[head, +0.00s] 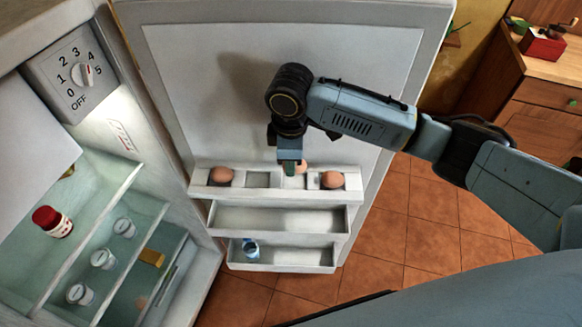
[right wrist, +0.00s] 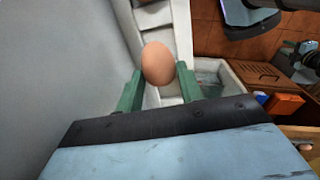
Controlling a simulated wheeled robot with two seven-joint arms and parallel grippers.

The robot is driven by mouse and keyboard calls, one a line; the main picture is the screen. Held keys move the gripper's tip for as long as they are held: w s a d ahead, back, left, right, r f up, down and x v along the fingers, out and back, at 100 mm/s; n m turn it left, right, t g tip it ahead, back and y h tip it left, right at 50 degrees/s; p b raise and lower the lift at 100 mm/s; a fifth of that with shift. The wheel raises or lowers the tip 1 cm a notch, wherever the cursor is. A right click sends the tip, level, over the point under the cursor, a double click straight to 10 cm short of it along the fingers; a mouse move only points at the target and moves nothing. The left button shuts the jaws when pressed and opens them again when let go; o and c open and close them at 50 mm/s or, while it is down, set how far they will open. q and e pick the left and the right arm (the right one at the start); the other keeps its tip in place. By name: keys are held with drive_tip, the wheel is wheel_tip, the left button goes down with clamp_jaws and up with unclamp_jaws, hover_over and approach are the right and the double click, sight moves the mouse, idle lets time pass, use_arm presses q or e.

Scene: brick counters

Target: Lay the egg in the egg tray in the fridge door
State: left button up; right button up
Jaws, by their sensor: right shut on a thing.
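The brown egg (head: 303,167) is between the green fingers of my right gripper (head: 290,168), just over the egg tray (head: 203,187) on the open fridge door. In the right wrist view the egg (right wrist: 158,63) shows between the two fingertips (right wrist: 159,84), with pale tray parts behind it. The tray is the door's top rack. One brown egg (head: 221,176) lies at its left end and another (head: 332,180) at its right end. Between them are a bare square hollow (head: 258,180) and a hollow (head: 294,183) below my gripper. Whether the held egg touches the tray is unclear. My left gripper is not in view.
Two lower door racks (head: 275,219) sit under the tray; the bottom one holds a small blue-capped item (head: 251,249). The fridge interior at left holds a red-lidded jar (head: 52,221) and several white-lidded containers (head: 103,259). The door panel (head: 250,90) stands close behind my gripper.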

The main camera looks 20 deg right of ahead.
drive_tip(key=shift+w+f, duration=0.15)
drive_tip(key=shift+f, duration=2.15)
drive_tip(key=shift+f, duration=0.1)
drive_tip(key=shift+f+p, duration=0.25)
drive_tip(key=shift+p, duration=0.05)
drive_tip(key=o, duration=0.7)
drive_tip(key=shift+c, duration=0.2)
drive_tip(key=r, duration=0.8)
drive_tip(key=s+r, duration=0.1)
drive_tip(key=r, duration=0.3)
drive_tip(key=shift+a+r, duration=0.1)
drive_tip(key=shift+r, duration=0.25)
